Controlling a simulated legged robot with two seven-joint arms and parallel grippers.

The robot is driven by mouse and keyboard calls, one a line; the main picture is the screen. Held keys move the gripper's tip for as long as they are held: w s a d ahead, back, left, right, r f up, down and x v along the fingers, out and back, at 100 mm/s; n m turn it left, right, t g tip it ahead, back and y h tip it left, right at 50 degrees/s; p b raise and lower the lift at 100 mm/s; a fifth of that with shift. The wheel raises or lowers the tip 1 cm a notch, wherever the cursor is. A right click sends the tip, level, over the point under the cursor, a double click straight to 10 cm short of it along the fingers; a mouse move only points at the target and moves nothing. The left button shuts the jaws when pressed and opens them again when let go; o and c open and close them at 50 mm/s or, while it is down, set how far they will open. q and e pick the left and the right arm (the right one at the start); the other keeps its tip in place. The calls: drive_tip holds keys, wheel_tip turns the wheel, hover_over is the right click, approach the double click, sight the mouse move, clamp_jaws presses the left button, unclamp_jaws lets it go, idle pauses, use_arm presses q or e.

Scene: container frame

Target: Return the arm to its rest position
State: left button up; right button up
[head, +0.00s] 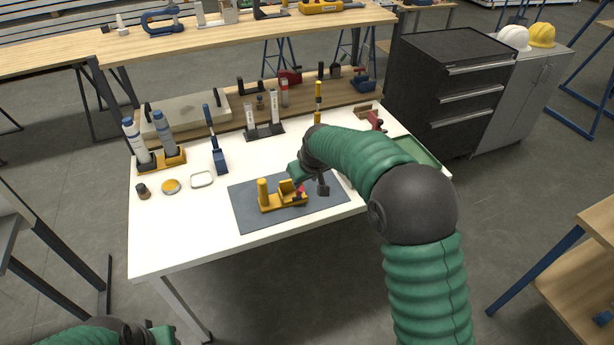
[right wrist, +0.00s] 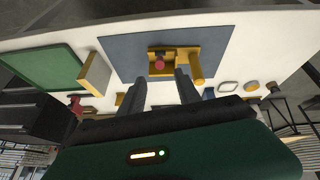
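My right arm (head: 345,150) reaches over the white table, bent at a dark elbow. Its gripper (head: 308,190) is above the right end of a yellow fixture (head: 270,206) on a dark grey mat (head: 243,212). In the right wrist view the two fingers of the right gripper (right wrist: 160,82) stand apart with nothing between their tips. The yellow fixture (right wrist: 194,70) with a red round piece (right wrist: 159,64) lies beyond them. My left gripper (head: 152,335) shows only partly at the bottom left edge; its fingers are not clear.
A green tray (head: 415,152) lies at the right. A dark drawer cabinet (head: 440,85) stands behind. The table's front left is clear.

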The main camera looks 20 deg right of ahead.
drive_tip(key=v, duration=0.3)
drive_tip(key=shift+s+r, duration=0.15)
drive_tip(key=shift+r, duration=0.15)
drive_tip(key=s+f+g, duration=0.1)
drive_tip(key=s+f, duration=0.2)
drive_tip(key=s, duration=0.6)
drive_tip(key=s+a+f+m+g, duration=0.1)
drive_tip(key=s+f, duration=0.2)
drive_tip(key=s, duration=0.7)
drive_tip(key=s+a+f+m, duration=0.1)
drive_tip(key=s+f, duration=0.2)
drive_tip(key=s, duration=0.6)
drive_tip(key=shift+s+f+g, duration=0.2)
drive_tip(key=shift+f+g, duration=0.2)
drive_tip(key=shift+s, duration=0.1)
